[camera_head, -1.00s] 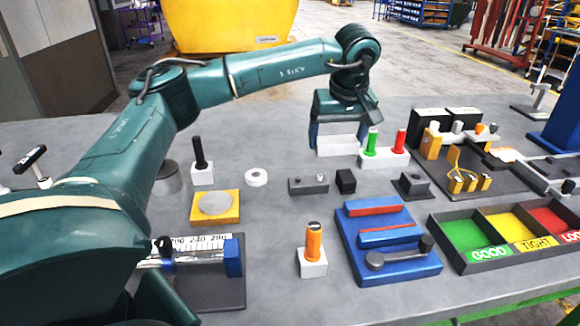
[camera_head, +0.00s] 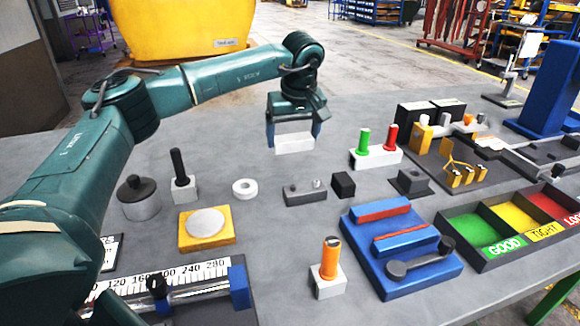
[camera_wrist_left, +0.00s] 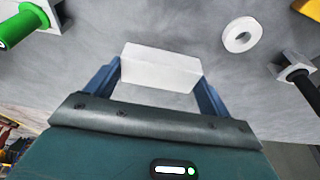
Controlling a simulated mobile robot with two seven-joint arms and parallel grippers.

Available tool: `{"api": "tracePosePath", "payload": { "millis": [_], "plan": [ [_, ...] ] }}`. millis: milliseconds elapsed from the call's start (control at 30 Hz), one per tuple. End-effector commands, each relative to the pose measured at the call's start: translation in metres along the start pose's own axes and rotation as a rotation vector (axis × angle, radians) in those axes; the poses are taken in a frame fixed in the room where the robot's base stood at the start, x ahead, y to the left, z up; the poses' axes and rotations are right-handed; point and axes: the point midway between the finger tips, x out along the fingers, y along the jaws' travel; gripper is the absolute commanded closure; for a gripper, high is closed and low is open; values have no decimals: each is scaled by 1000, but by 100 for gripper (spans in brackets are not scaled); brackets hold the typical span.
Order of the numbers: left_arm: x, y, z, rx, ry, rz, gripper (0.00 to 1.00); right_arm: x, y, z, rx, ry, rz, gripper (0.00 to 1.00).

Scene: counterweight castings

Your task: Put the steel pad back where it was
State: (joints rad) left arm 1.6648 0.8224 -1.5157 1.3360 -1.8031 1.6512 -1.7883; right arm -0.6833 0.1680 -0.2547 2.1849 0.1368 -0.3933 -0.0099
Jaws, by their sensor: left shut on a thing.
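The steel pad, a pale grey rectangular block (camera_head: 294,145), is between the fingers of my left gripper (camera_head: 294,138), at the back middle of the bench. The left gripper (camera_wrist_left: 155,80) is shut on it, one finger at each end. In the left wrist view the pad (camera_wrist_left: 160,66) sits level across the fingers, over bare grey bench. I cannot tell whether its underside touches the bench. My right gripper is not in view.
A white base with green and red plugs (camera_head: 376,156) stands right of the pad. A white ring (camera_head: 245,188) and a black-handled plug (camera_head: 179,176) are in front and left. A blue fixture (camera_head: 405,283) and sorting tray (camera_head: 459,262) stand to the right.

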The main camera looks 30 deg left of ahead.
Motion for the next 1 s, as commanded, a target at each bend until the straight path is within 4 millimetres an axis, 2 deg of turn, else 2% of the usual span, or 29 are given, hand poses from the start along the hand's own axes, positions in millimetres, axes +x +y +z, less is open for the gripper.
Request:
{"api": "tracePosePath", "payload": {
  "millis": [267, 500, 967, 1000],
  "plan": [
    [29, 0, 8, 0, 2, 1, 66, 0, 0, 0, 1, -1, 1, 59],
    [63, 0, 17, -1, 2, 1, 66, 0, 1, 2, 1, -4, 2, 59],
    [71, 0, 20, -1, 2, 2, 66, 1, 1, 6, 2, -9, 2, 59],
    [72, 0, 20, -1, 1, 0, 15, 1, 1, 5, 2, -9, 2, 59]
  ]
}}
